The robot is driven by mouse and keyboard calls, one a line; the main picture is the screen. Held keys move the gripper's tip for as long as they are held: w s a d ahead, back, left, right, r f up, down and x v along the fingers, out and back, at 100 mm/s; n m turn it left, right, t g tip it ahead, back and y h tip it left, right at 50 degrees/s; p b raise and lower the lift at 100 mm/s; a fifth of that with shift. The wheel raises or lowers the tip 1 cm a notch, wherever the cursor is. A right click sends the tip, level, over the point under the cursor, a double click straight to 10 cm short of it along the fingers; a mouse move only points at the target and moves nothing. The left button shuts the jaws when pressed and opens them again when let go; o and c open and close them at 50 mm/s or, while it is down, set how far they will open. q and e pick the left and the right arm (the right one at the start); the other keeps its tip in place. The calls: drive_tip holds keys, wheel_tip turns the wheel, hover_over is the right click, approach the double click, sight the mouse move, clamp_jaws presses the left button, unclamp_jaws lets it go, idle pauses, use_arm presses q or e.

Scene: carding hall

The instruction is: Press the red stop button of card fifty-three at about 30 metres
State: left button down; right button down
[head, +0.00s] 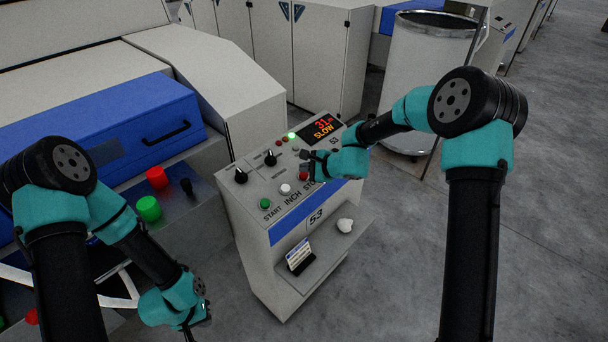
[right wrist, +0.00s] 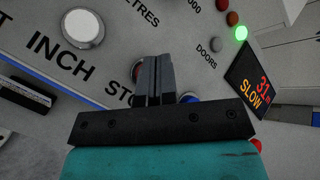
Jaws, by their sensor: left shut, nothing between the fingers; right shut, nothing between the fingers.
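The control stand marked 53 (head: 263,219) has a sloping panel with START, INCH and STOP labels. Its red stop button (head: 303,177) is partly hidden by my right gripper (head: 309,163). In the right wrist view the shut fingers (right wrist: 153,82) stand over the STOP label's end, and a red edge of the button (right wrist: 125,97) shows beside them. I cannot tell whether the fingertips touch it. The display (head: 322,127) reads 31 m and SLOW; it also shows in the right wrist view (right wrist: 258,90). My left gripper (head: 197,324) is shut and empty, low at the left.
A white button (head: 286,189) and green button (head: 265,204) sit left of the stop button, with black knobs (head: 241,176) behind. A green lamp (head: 291,136) is lit. A shelf below holds a small card (head: 299,254) and white tuft (head: 345,225). Floor at right is clear.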

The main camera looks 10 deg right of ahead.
drive_tip(key=shift+f, duration=0.1)
idle(0.4)
drive_tip(key=shift+w+a+f, duration=0.1)
drive_tip(key=shift+f, duration=0.2)
drive_tip(key=shift+w+f, duration=0.1)
drive_tip(key=shift+f, duration=0.4)
idle(0.9)
drive_tip(key=shift+r, duration=0.1)
drive_tip(key=shift+s+r, duration=0.2)
drive_tip(key=shift+r, duration=0.6)
drive_tip(key=r, duration=0.3)
drive_tip(key=s+d+r, duration=0.1)
drive_tip(key=shift+r, duration=0.4)
idle(0.8)
